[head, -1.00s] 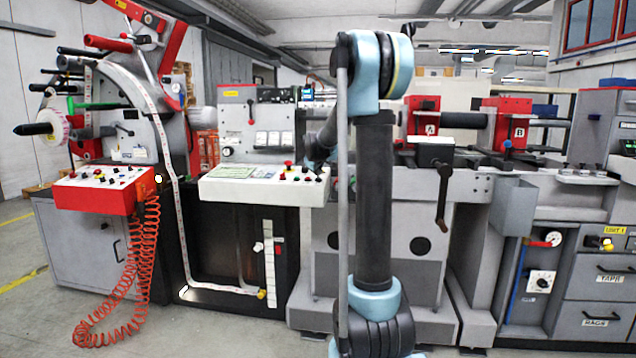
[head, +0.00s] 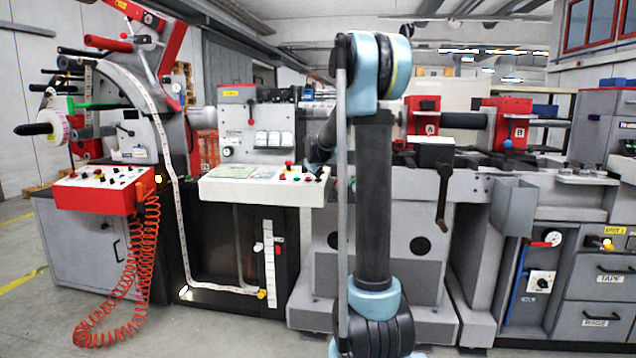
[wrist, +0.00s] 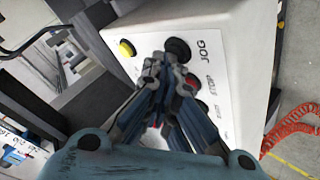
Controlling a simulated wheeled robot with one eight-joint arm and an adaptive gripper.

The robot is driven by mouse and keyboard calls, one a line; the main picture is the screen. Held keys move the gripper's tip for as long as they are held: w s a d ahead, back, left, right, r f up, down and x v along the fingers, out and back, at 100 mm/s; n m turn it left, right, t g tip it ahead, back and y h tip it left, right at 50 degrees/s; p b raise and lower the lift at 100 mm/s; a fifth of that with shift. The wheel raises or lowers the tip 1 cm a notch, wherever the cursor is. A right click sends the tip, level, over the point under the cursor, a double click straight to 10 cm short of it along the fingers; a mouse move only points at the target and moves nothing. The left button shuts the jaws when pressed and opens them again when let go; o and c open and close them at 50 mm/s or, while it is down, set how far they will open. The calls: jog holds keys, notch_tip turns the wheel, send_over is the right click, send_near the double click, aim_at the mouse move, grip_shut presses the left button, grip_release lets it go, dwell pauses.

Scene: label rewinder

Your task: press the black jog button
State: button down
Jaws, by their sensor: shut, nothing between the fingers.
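The black jog button (wrist: 178,49) is a round black knob on a white panel in the wrist view, beside the printed word JOG. My gripper (wrist: 165,63) is shut and empty, with its fingertips just below the button in the picture, overlapping or very near its lower edge. I cannot tell whether they touch it. In the head view the white console (head: 240,193) stands in the middle, with small buttons at its right end. There my gripper is mostly hidden behind my arm, and I cannot pick out the jog button.
In the wrist view a yellow button (wrist: 127,48) lies left of the jog button, and a red button (wrist: 191,81) marked STOP sits below it, partly behind the fingers. A red control box (head: 97,197) with a red coiled hose (head: 143,255) stands left of the console.

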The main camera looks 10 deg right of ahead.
dwell(0.4)
jog(key=shift+s+r, duration=0.1)
jog(key=shift+r, duration=0.75)
jog(key=shift+s+a+r, duration=0.1)
jog(key=shift+s+r, duration=0.1)
jog(key=shift+r, duration=1.05)
jog(key=shift+s+a+r, duration=0.1)
jog(key=shift+s+r, duration=0.05)
jog(key=shift+r, duration=1.05)
jog(key=shift+d, duration=0.1)
jog(key=s+f+m+g, duration=0.2)
jog(key=s+f, duration=0.7)
jog(key=s, duration=0.9)
jog(key=s+f+m+g+y, duration=0.1)
jog(key=s+f+m+g, duration=0.2)
jog(key=s+f, duration=0.6)
jog(key=s+d+f+m+g, duration=0.1)
jog(key=s+f, duration=0.8)
jog(key=s, duration=2)
jog(key=shift+m+g+y, duration=0.3)
jog(key=shift+m+g, duration=0.5)
jog(key=shift+g, duration=0.4)
jog(key=shift+s, duration=0.1)
